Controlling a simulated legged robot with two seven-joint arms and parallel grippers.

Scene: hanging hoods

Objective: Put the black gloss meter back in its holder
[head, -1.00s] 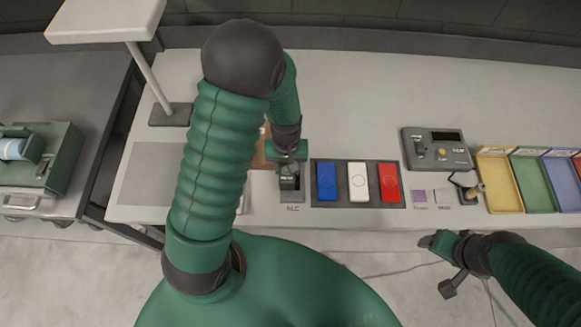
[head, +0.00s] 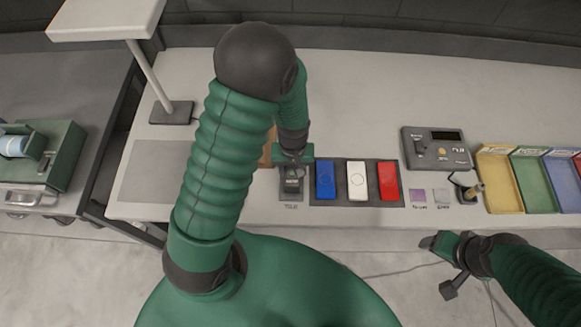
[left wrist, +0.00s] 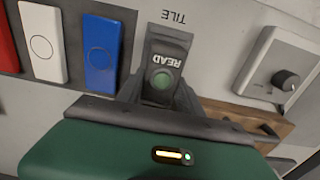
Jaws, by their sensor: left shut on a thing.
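The black gloss meter (left wrist: 164,68), with a green round button marked READ, is between the fingers of my left gripper (left wrist: 160,92) in the left wrist view. In the head view my left gripper (head: 292,166) is shut on the meter (head: 292,180), which is mostly hidden by the hand. The meter is over a dark grey base (head: 292,197) with a TILE label in front of it. I cannot tell whether the meter touches this base. My right gripper (head: 443,263) is off the table's front edge, holding nothing visible; its jaw opening is unclear.
A dark tray (head: 341,201) with blue, white and red tiles is close right of the meter. A control box (head: 437,148) and coloured bins (head: 500,180) are farther right. A wooden block (head: 267,150) is partly behind my left arm. The table's back is clear.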

